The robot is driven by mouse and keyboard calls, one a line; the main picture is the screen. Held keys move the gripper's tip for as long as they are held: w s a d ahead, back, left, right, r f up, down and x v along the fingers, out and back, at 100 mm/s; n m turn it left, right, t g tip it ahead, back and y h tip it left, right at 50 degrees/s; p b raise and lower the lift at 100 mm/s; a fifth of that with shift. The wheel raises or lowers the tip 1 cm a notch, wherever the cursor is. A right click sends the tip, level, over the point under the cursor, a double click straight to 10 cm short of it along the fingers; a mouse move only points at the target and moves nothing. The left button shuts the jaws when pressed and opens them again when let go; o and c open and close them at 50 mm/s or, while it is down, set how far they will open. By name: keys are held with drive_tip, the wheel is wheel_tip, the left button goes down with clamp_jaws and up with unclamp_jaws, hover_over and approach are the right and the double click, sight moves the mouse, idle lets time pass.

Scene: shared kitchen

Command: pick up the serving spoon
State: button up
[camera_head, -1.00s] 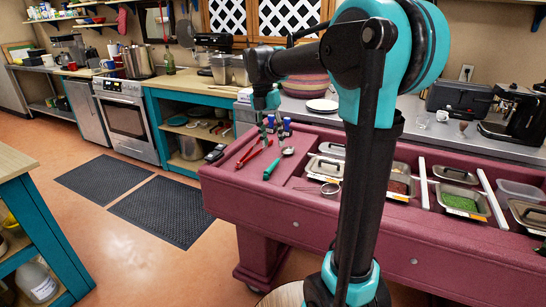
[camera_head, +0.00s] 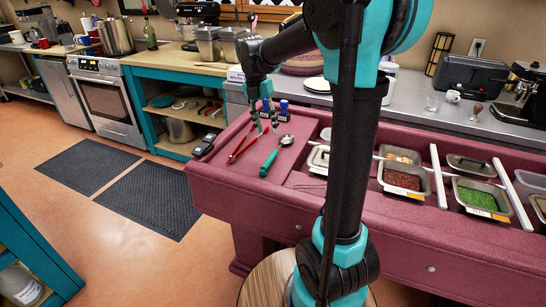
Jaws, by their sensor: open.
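The serving spoon (camera_head: 270,161) has a green handle and a metal bowl. It lies on the left part of the maroon counter, bowl pointing away to the upper right. My gripper (camera_head: 265,127) hangs over the counter with its fingers apart and nothing between them. In the picture it is just above and left of the spoon's bowl; the exact height above the counter is hard to tell. The spoon is in plain view and apart from the fingers.
Red tongs (camera_head: 240,150) lie just left of the spoon. A dark device (camera_head: 204,147) sits at the left edge of the maroon counter (camera_head: 226,180). Metal food trays (camera_head: 402,178) fill the right side.

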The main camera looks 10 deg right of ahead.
sight(273, 153)
drive_tip(key=f, duration=0.3)
drive_tip(key=d+f, duration=0.1)
drive_tip(key=f, duration=0.3)
drive_tip(key=s+d+f, duration=0.1)
drive_tip(key=f, duration=0.2)
drive_tip(key=shift+f, duration=0.4)
drive_tip(key=shift+c, duration=0.3)
clamp_jaws()
